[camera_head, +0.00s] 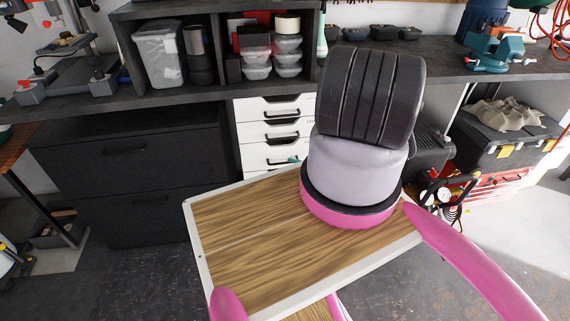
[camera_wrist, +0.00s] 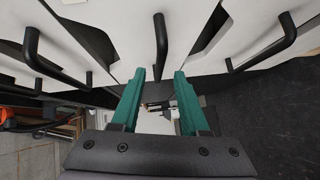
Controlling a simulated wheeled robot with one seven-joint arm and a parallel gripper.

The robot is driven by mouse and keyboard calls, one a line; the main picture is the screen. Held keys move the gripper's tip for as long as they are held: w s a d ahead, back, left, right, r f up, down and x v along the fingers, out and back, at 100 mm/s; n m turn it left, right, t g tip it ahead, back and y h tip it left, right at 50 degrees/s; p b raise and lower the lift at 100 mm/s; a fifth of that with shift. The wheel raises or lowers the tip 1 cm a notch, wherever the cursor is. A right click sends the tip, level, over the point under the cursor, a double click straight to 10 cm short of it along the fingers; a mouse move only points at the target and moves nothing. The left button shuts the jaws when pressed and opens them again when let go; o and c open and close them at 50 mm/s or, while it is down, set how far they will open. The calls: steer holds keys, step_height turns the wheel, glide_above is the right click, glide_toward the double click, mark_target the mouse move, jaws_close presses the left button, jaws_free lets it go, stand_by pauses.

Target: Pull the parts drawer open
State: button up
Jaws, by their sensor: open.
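A white drawer unit (camera_head: 268,133) with several drawers and black bar handles stands under the bench, left of my arm in the head view. Its drawers look closed there. In the wrist view the white drawer fronts (camera_wrist: 110,22) fill the top, and a black handle (camera_wrist: 160,40) points down toward the gap between my fingertips. My gripper (camera_wrist: 159,76) is open, with its two green fingers apart and nothing held. I cannot tell whether the handle is between the fingers or just beyond them. In the head view my arm hides part of the unit, and only a bit of green shows at the lower drawers.
Black cabinet drawers (camera_head: 135,165) stand to the left of the white unit. The dark workbench top (camera_head: 215,94) above carries bins and a teal vise (camera_head: 490,48). A toolbox (camera_head: 508,135) and red drawers (camera_head: 497,185) are at the right. Grey floor (camera_head: 130,275) is open at lower left.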

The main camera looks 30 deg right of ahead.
mark_target(285, 163)
steer(key=shift+x, duration=2.3)
steer(key=shift+c, duration=0.3)
jaws_close()
